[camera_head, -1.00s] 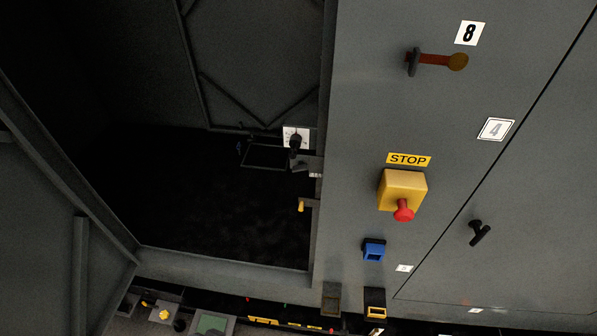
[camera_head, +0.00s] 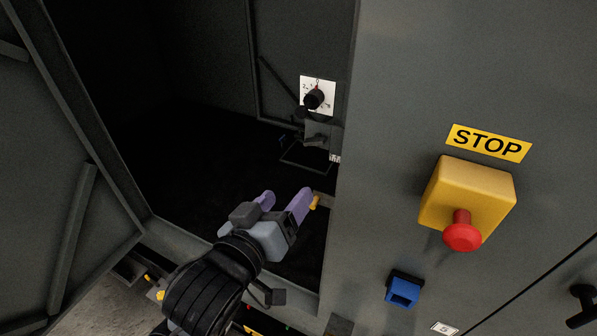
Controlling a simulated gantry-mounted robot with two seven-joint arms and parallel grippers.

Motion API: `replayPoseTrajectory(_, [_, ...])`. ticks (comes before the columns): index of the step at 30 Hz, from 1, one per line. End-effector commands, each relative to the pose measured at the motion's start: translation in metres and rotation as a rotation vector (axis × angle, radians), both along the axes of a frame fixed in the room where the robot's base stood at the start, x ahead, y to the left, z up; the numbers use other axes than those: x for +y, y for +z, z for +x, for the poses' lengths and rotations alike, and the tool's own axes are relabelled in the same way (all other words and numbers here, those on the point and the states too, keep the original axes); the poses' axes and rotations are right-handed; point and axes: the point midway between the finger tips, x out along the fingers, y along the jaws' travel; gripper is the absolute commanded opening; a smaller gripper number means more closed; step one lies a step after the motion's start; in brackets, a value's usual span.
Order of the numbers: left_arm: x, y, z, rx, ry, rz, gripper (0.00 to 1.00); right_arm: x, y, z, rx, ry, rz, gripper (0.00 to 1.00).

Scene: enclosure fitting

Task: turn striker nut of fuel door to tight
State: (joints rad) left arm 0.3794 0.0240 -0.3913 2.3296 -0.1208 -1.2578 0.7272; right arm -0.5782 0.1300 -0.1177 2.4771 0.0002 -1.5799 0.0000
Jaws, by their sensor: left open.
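The fuel door compartment is an open dark bay, with an open door panel (camera_head: 65,200) at the left. A black knob (camera_head: 314,98) sits on a white dial plate (camera_head: 325,83) inside the bay. A small yellow piece (camera_head: 315,202) shows at the bay's right edge; I cannot tell whether it is the striker nut. My left gripper (camera_head: 283,199) is open, with purple fingers. Its right fingertip lies close beside the yellow piece; contact cannot be told. My right gripper is not in view.
On the grey panel right of the bay are a yellow stop box (camera_head: 468,190) with a red button (camera_head: 462,232), a STOP label (camera_head: 489,143) and a blue socket (camera_head: 403,289). A black handle (camera_head: 582,305) sticks out at the far right. The bay's frame edge is close to the gripper.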

Motion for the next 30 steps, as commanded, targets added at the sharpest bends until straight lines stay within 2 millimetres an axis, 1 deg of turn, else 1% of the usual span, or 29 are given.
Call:
replayPoseTrajectory(1, [-0.004,0.005,0.000,-0.051,-0.007,0.000,0.70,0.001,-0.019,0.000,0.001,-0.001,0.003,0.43])
replayPoseTrajectory(3, [-0.006,0.021,-0.001,-0.099,-0.011,-0.001,0.70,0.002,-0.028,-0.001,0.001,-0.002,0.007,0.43])
replayPoseTrajectory(6, [-0.006,0.036,-0.003,-0.145,-0.013,-0.003,0.70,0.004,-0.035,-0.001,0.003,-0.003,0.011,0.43])
replayPoseTrajectory(9, [-0.007,0.045,-0.001,-0.167,-0.012,-0.003,0.70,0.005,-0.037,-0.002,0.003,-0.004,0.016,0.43])
replayPoseTrajectory(14, [-0.012,0.049,0.012,-0.173,-0.011,-0.002,0.70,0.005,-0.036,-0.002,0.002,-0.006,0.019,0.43])
replayPoseTrajectory(24, [-0.031,0.048,0.062,-0.170,-0.010,0.000,0.70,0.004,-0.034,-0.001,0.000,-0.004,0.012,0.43])
replayPoseTrajectory(30, [-0.041,0.048,0.085,-0.170,-0.011,-0.001,0.70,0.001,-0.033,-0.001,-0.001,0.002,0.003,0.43])
